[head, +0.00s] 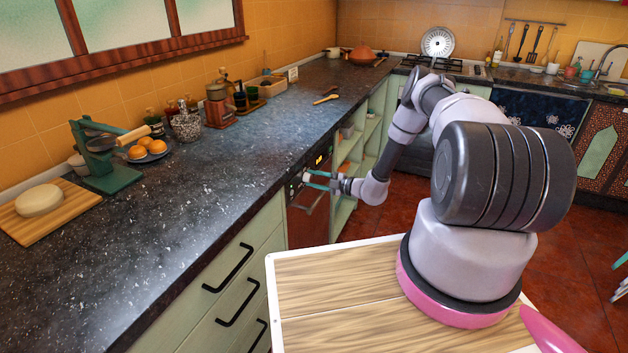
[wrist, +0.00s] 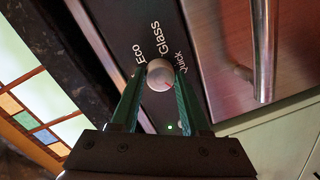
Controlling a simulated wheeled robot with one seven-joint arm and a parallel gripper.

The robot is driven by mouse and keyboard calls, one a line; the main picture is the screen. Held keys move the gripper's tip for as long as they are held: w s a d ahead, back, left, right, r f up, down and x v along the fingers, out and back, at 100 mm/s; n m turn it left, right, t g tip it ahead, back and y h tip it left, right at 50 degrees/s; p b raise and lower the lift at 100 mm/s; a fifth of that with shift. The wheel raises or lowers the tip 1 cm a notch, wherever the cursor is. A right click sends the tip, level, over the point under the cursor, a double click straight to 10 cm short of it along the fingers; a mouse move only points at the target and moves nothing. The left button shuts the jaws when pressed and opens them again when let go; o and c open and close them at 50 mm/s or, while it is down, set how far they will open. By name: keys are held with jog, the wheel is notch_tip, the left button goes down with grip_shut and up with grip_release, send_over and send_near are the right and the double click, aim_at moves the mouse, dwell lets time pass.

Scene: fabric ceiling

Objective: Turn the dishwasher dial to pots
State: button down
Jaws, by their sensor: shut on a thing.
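The dishwasher (head: 308,215) has a reddish-brown front under the dark counter. Its round metal dial (wrist: 159,72) sits on a dark panel in the wrist view. The printed words Eco (wrist: 138,54), Glass (wrist: 159,38) and Quick (wrist: 181,59) stand around the dial. A small reddish mark on the dial's face lies toward its lower right. I cannot see the word Pots. My gripper (wrist: 161,82), with green fingers, is shut on the dial, one finger at each side. In the head view my gripper (head: 318,180) reaches the dishwasher's upper front.
A metal handle bar (wrist: 264,50) runs along the dishwasher door, right of the dial in the wrist view. A green light (wrist: 169,127) glows on the panel between the fingers. The speckled counter (head: 200,215) overhangs nearby. Green drawers (head: 235,270) with black handles stand nearer me.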

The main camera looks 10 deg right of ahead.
jog(key=shift+c, duration=2)
grip_release()
jog(key=f+v, duration=0.1)
jog(key=v, duration=0.9)
jog(key=shift+s+d+r, duration=0.3)
jog(key=shift+d+r, duration=0.05)
jog(key=shift+r, duration=0.1)
